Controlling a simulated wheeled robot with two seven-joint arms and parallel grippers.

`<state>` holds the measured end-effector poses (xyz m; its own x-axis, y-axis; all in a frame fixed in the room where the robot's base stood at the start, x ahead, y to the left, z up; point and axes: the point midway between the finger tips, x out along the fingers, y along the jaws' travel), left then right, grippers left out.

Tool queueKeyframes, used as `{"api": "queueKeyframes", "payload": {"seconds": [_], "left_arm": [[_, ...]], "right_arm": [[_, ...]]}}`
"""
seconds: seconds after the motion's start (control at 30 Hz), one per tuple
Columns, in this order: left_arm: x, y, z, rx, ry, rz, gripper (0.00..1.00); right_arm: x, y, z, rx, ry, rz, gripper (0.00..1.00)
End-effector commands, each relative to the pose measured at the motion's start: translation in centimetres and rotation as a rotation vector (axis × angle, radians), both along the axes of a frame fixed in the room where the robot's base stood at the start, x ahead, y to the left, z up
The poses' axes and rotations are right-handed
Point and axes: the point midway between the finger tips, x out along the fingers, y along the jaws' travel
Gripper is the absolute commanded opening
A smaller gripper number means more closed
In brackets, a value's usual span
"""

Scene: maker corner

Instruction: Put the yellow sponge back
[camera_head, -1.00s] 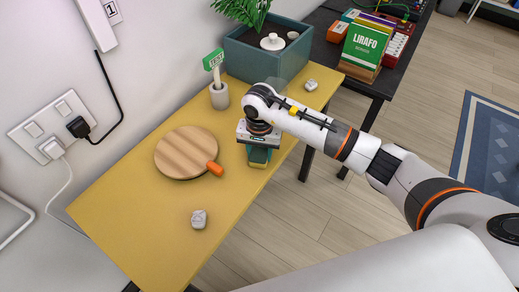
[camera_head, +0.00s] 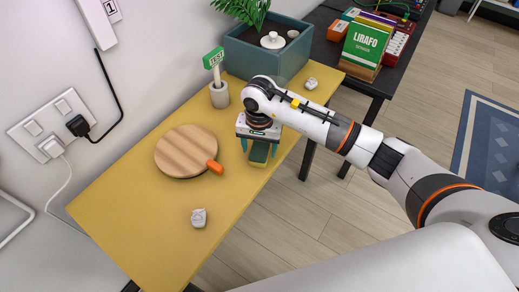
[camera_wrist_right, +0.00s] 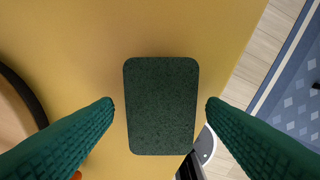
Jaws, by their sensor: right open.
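The sponge (camera_head: 259,153) lies on the yellow table near its right edge, its dark green scouring side up. In the right wrist view the green face (camera_wrist_right: 162,105) fills the middle, between the two fingers. My right gripper (camera_head: 259,149) is directly above the sponge. Its teal fingers are open, one on each side, with a gap to the sponge on both sides in the wrist view. The gripper hides the far part of the sponge in the head view. My left gripper is not in view.
Left of the sponge is a round wooden board (camera_head: 184,150) with an orange piece (camera_head: 215,167) at its edge. A small pot with a green sign (camera_head: 219,96) and a blue planter (camera_head: 265,62) stand behind. A small whitish lump (camera_head: 199,218) lies in front.

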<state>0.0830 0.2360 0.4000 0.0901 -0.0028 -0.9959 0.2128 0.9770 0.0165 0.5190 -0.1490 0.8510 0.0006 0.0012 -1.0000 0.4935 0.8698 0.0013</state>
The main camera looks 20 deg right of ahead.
Motion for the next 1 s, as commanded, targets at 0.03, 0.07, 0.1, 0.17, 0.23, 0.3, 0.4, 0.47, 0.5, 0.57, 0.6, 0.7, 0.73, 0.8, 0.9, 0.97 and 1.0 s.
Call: {"api": "queueKeyframes", "payload": {"seconds": [0.03, 0.07, 0.1, 0.17, 0.23, 0.3, 0.4, 0.47, 0.5, 0.57, 0.6, 0.7, 0.73, 0.8, 0.9, 0.97, 1.0], "left_arm": [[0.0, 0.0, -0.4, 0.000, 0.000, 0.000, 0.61], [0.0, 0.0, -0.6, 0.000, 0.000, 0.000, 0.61], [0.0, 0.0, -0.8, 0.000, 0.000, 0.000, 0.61], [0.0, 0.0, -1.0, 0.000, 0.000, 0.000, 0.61], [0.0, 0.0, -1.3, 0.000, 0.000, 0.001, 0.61], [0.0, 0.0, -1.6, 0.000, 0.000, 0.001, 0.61], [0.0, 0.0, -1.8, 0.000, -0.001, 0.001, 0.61], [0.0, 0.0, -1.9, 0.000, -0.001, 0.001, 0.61], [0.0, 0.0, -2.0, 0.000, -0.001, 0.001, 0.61], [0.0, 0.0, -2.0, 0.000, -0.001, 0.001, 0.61], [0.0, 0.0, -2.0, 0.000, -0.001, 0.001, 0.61], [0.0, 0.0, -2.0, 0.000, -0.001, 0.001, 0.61], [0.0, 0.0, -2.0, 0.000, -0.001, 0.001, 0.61], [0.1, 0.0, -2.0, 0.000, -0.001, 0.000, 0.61], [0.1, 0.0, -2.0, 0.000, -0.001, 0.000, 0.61], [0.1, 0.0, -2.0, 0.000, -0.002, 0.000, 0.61], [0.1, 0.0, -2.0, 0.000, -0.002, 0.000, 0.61]], "right_arm": [[0.1, -0.1, 0.9, -0.001, -0.006, 0.003, 0.66], [0.2, -0.1, 1.6, -0.001, -0.006, 0.001, 0.66], [0.2, -0.1, 2.5, -0.002, -0.007, 0.002, 0.66], [0.1, -0.1, 3.8, -0.003, -0.007, 0.002, 0.66], [0.1, -0.1, 5.4, -0.002, -0.006, 0.002, 0.66], [0.1, -0.1, 6.8, -0.002, -0.005, 0.001, 0.66], [0.0, -0.1, 8.4, -0.001, -0.003, 0.001, 0.66], [0.0, -0.1, 9.2, -0.002, -0.001, 0.001, 0.66], [0.0, 0.0, 9.5, -0.001, 0.000, 0.001, 0.66], [0.0, 0.0, 10.0, -0.002, -0.001, 0.001, 0.66], [0.0, 0.0, 10.2, -0.001, 0.000, 0.001, 0.66], [-0.1, 0.0, 10.4, -0.001, 0.002, 0.001, 0.66], [-0.1, 0.0, 10.4, -0.001, 0.002, 0.001, 0.66], [-0.1, 0.0, 10.4, -0.001, 0.002, 0.001, 0.66], [-0.1, 0.0, 10.4, -0.001, 0.002, 0.001, 0.66], [-0.1, 0.0, 10.4, -0.001, 0.002, 0.001, 0.66], [-0.1, 0.0, 10.4, -0.001, 0.002, 0.001, 0.66]]}}
